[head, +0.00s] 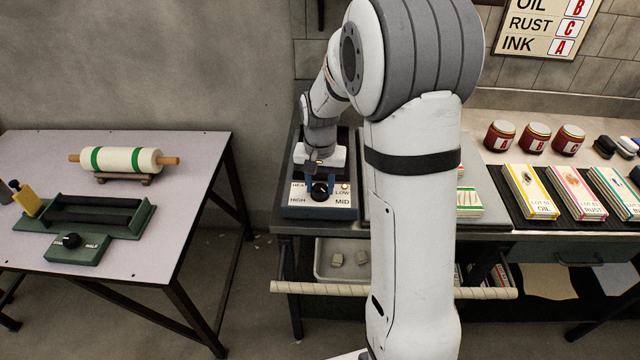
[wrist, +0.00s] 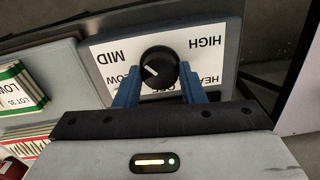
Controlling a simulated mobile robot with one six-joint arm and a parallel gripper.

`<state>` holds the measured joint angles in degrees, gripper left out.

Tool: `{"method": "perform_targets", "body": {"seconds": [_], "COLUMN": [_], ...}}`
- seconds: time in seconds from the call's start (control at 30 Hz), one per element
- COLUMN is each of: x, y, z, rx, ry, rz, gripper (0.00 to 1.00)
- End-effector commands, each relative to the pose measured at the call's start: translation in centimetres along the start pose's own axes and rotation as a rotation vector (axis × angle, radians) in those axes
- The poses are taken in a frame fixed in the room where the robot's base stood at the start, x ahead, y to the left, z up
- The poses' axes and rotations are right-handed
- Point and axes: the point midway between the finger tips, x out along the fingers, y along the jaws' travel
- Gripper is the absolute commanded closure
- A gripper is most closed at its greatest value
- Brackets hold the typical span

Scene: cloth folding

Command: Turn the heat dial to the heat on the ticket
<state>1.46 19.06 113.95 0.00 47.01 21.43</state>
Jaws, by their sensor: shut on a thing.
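The heat dial (wrist: 160,66) is a round black knob with a white pointer, on a white plate marked LOW, MID and HIGH. In the wrist view the plate is upside down and the pointer aims toward LOW. The dial (head: 320,188) also shows in the head view on the front of a blue-grey box. My gripper (wrist: 160,86) has its two blue fingers shut on the knob, one on each side. A green-and-white stack (wrist: 22,88) left of the box in the wrist view carries a label with LOT and LOW; I cannot tell whether it is the ticket.
My arm hides part of the bench in the head view. Yellow, pink and blue card stacks (head: 530,192) lie to the right, with several red jars (head: 536,138) behind. A sign (head: 545,25) lists OIL, RUST and INK. A table (head: 185,205) with a roller stands left.

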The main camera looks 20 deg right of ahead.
Motion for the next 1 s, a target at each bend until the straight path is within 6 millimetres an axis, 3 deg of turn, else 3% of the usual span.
{"method": "perform_targets", "body": {"seconds": [0.13,0.17,0.4,0.73,1.0], "x": [-0.1,-0.1,-0.1,-0.6,-4.9], "y": [0.0,0.0,0.0,0.0,0.0], "z": [-0.1,-0.1,0.0,-0.1,-0.1], "rx": [0.001,0.002,0.002,0.002,0.003], "ry": [0.002,0.002,0.001,0.002,0.005], "rz": [-0.001,-0.001,0.000,-0.001,-0.002], "gripper": [0.87,0.63,0.43,0.42,0.42]}}
